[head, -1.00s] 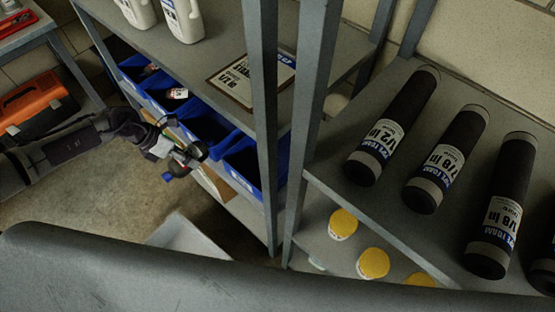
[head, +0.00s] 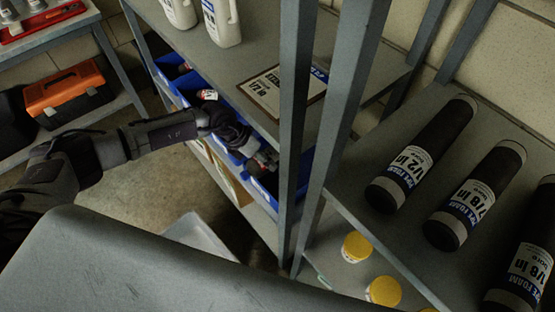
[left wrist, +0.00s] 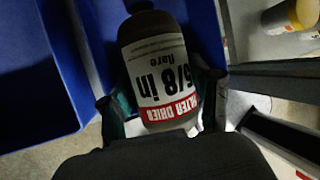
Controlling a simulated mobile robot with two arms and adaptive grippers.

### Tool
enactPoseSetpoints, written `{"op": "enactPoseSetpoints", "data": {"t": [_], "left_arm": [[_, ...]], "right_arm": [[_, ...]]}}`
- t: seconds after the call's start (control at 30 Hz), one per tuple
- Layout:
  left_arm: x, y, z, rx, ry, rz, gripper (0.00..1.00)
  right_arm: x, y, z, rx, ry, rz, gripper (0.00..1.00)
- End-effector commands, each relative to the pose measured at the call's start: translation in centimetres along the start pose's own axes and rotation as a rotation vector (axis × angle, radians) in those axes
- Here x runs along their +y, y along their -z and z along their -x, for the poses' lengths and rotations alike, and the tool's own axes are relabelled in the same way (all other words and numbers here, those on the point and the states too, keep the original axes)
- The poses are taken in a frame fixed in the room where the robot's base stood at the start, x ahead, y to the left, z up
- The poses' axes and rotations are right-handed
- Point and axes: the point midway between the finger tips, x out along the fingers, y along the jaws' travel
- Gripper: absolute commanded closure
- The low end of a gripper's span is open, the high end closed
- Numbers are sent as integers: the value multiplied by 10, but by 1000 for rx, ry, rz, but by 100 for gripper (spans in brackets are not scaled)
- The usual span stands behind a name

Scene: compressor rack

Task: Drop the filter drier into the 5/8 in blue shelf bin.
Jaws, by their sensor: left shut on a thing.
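My left gripper (head: 262,160) is at the front of the row of blue shelf bins (head: 304,165), near the grey rack post. In the left wrist view its fingers (left wrist: 160,108) are shut on the filter drier (left wrist: 160,55), a dark cylinder with a white and red label reading 5/8 in flare. Blue bin walls (left wrist: 40,75) show left of the drier and behind it. I cannot tell whether the drier's far end is below a bin rim. The bins' size labels are not readable. My right gripper is out of view.
A grey rack post (head: 294,120) stands just right of my left gripper. White jugs (head: 221,20) and a clipboard (head: 270,88) are on the shelf above the bins. Pipe foam tubes (head: 480,190) lie on the right shelf. An orange toolbox (head: 68,92) is at left.

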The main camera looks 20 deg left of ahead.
Motion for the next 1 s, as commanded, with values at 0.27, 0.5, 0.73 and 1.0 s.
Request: {"op": "enactPoseSetpoints", "data": {"t": [0.27,0.5,0.73,1.0], "left_arm": [[-25,-30,-18,-4,3,-4,92],[-18,-22,-31,-3,0,-1,92],[-17,-21,-33,-3,0,-1,92],[-14,-17,-41,-3,1,-1,92]], "right_arm": [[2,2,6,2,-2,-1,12],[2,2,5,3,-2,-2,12],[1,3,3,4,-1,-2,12],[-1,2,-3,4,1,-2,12]]}}
